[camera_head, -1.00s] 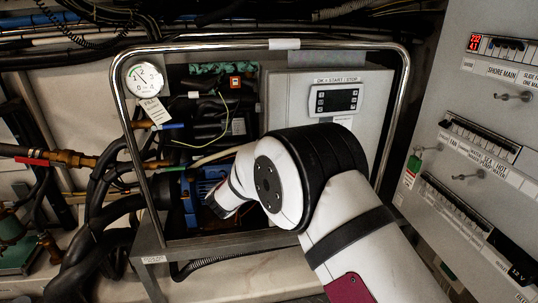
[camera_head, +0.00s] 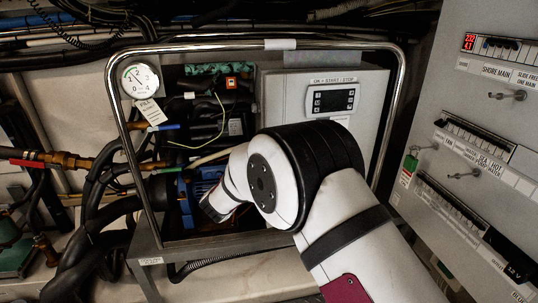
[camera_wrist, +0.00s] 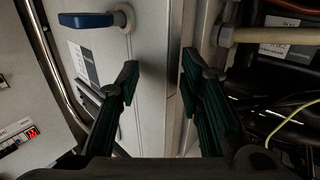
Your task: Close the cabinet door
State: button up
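The grey cabinet (camera_head: 372,100) with a small display panel (camera_head: 333,99) on its front stands inside the chrome frame in the head view. Its front, the likely door, shows in the wrist view as a pale grey panel (camera_wrist: 150,45) with a blue lever handle (camera_wrist: 88,20). I cannot tell how far the door is open. My gripper (camera_wrist: 160,72) is open and empty, with dark fingers apart in front of the panel's right edge. The blue handle is up and left of the fingers. In the head view my arm hides the cabinet's lower part, and the fingers cannot be made out.
The chrome tube frame (camera_head: 132,165) surrounds the cabinet. Pipes, black hoses and a blue pump (camera_head: 205,182) crowd the left. A round gauge (camera_head: 140,81) hangs at the frame's upper left corner. A switch panel (camera_head: 465,110) with protruding keys stands close on the right.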

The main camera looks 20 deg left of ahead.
jog(key=s, duration=1)
jog(key=shift+s+a, duration=0.2)
jog(key=shift+a, duration=0.05)
